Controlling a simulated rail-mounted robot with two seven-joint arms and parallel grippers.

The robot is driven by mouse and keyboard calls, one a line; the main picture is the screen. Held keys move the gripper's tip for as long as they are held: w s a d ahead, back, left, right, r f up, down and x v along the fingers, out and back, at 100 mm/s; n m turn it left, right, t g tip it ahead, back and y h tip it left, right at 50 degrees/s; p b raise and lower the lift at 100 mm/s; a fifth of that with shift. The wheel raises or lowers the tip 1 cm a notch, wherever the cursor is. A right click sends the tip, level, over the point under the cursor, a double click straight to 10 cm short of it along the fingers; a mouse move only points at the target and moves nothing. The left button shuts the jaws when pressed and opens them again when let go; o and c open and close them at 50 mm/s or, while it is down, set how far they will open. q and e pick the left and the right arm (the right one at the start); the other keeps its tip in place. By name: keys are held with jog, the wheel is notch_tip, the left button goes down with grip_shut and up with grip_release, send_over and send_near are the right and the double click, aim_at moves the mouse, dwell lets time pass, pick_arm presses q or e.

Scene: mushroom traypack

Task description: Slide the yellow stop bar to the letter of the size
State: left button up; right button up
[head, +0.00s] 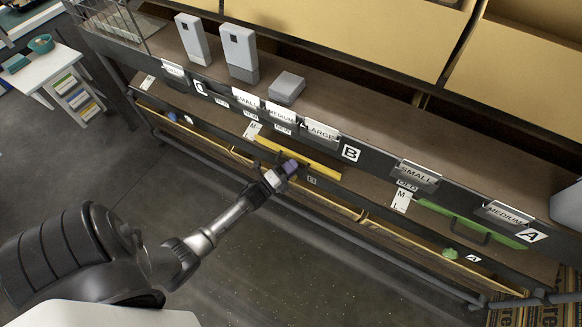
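The yellow stop bar (322,171) lies along the lower shelf ledge in the middle, below the B sign (351,153). A small white letter card (252,131) stands by its left end, with an M readable on it; its other letters are too small to tell. My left gripper (290,168) reaches in from the lower left and its purple-grey tips are at the front of the yellow bar. I cannot tell whether the tips touch or grip it. The part of the bar behind the tips is hidden. My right gripper is not in view.
Size labels SMALL, MEDIUM and LARGE (320,131) hang on the upper ledge. Grey boxes (239,52) stand above. The floor in front is clear.

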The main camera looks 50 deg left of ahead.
pick_arm(q)
jog(key=shift+o, duration=0.4)
jog(key=shift+s, duration=0.15)
jog(key=shift+s, duration=0.3)
jog(key=s+f+p, duration=0.2)
jog(key=s+p, duration=0.1)
jog(key=s, duration=0.9)
jog(key=shift+s+f, duration=0.15)
jog(key=shift+s, duration=0.25)
jog(key=shift+w+d, duration=0.1)
